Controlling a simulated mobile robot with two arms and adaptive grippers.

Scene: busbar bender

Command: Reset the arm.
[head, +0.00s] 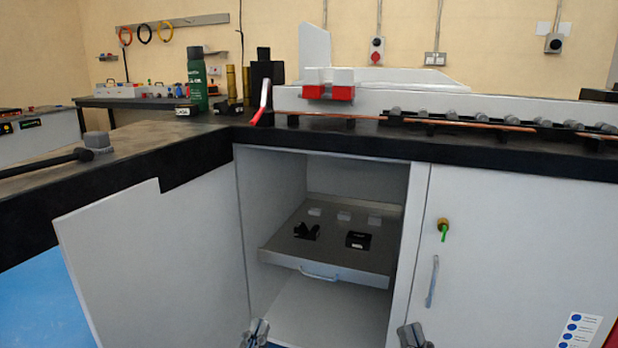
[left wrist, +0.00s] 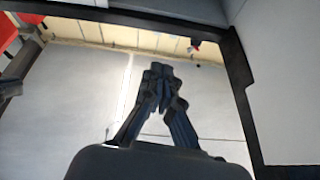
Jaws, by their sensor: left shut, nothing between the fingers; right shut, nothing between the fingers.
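My left gripper (head: 256,328) is at the bottom edge of the head view, in front of the open cabinet's lower left part. It is shut and empty. Its closed fingers (left wrist: 162,75) fill the middle of the left wrist view, touching nothing. My right gripper (head: 411,332) is at the bottom edge, right of the cabinet opening and in front of the white panel. It is shut and empty. Only the tips of both grippers show in the head view; the arms behind them are out of sight.
The cabinet door (head: 140,245) stands open at left. A pulled-out shelf (head: 325,265) inside holds two black parts and small light blocks. A closed door has a handle (head: 432,282) and a green key (head: 444,232). The black counter (head: 500,158) carries the bender with copper bars.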

